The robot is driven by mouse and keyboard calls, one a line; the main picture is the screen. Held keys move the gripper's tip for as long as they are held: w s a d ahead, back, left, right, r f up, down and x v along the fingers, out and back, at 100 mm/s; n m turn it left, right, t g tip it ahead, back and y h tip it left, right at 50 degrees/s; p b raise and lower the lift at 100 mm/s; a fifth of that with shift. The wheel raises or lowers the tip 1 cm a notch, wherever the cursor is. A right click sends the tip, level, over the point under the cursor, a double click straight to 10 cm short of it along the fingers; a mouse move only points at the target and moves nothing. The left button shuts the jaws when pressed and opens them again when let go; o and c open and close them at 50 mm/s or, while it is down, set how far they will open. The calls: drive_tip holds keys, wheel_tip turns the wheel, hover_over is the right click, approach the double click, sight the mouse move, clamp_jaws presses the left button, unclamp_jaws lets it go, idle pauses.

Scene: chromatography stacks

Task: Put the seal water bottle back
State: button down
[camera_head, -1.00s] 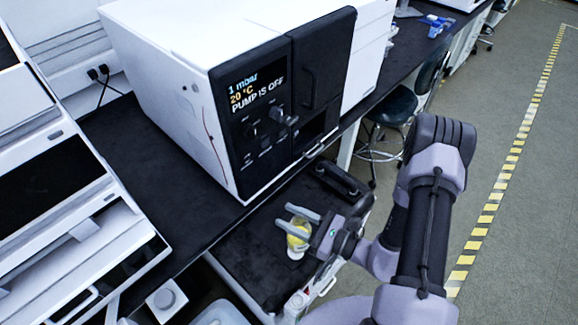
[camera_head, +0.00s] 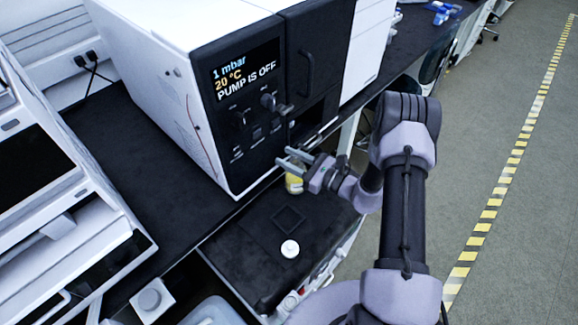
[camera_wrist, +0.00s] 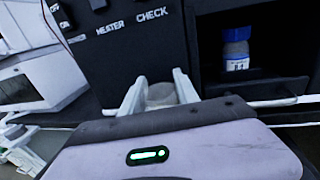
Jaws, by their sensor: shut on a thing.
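My gripper (camera_head: 288,166) is shut on a clear bottle with a yellow band or content (camera_head: 294,184). It holds the bottle in front of the black instrument panel, above the dark lower surface. In the wrist view a pale round top (camera_wrist: 160,94) shows between the fingers; the rest is hidden behind my gripper. No label can be read, so I cannot tell from the picture that it is the seal water bottle. A blue-capped bottle (camera_wrist: 236,49) with a white label stands in a dark open bay of the instrument (camera_wrist: 275,40), to the right of my gripper.
The white instrument (camera_head: 180,50) reads "PUMP IS OFF" and has knobs on its front. A dark lower surface (camera_head: 255,265) carries a white round cap-like piece (camera_head: 290,249) and a square outline (camera_head: 289,218). A pale rail (camera_wrist: 275,102) runs below the bay.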

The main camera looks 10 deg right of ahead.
drive_tip(key=shift+f+b, duration=0.5)
drive_tip(key=shift+f, duration=0.85)
drive_tip(key=c, duration=0.9)
unclamp_jaws()
